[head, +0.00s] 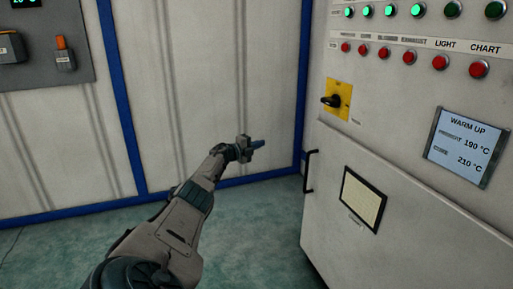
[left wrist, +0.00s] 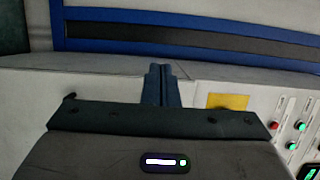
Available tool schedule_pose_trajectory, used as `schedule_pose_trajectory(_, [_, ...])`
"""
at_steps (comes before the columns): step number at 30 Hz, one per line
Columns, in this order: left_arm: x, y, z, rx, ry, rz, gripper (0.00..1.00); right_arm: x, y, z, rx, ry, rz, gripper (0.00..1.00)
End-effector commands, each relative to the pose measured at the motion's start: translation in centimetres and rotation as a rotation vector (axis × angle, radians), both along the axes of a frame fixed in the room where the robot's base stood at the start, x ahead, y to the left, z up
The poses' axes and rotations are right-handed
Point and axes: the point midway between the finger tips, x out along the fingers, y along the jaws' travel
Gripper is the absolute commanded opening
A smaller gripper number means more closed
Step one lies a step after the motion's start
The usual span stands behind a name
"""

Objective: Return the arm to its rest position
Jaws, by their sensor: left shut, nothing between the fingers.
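My left arm reaches up from the bottom of the head view, stretched out in front of the wall. Its gripper (head: 257,143) is shut and empty, in free air left of the control cabinet (head: 410,190). In the left wrist view the two fingers (left wrist: 161,84) lie together with nothing between them. My right gripper is in neither view.
The cabinet front carries a yellow plate with a black rotary switch (head: 332,100), a door handle (head: 310,171), red buttons, green lamps and a screen (head: 467,146) reading "WARM UP". A grey panel (head: 45,65) hangs on the wall at left. Green floor (head: 245,240) shows clear below.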

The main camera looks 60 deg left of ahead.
Motion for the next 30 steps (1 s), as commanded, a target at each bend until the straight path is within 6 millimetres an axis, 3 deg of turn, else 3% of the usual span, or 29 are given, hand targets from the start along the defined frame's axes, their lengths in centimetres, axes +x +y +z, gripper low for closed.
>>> schedule_pose_trajectory(3, [-0.3, 0.5, -0.1, -0.001, -0.001, 0.002, 0.00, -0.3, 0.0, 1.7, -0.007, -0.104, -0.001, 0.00])
schedule_pose_trajectory(9, [-0.5, 0.8, 0.0, -0.002, -0.001, -0.001, 0.00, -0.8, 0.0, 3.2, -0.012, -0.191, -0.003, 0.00])
schedule_pose_trajectory(17, [-0.5, 0.8, 0.0, -0.002, -0.001, -0.001, 0.00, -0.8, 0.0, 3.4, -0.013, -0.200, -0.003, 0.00])
schedule_pose_trajectory(20, [0.3, -0.4, -0.5, -0.003, -0.005, -0.019, 0.00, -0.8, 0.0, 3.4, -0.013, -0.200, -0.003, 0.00])
schedule_pose_trajectory(23, [2.4, -4.1, -1.6, -0.013, -0.025, -0.070, 0.00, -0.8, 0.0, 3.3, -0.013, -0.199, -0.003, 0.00])
schedule_pose_trajectory(26, [4.8, -10.3, -3.6, -0.049, -0.060, -0.148, 0.00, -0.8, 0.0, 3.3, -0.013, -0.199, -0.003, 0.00])
schedule_pose_trajectory(30, [6.4, -20.6, -6.6, -0.147, -0.114, -0.262, 0.00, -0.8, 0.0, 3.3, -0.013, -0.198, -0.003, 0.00])
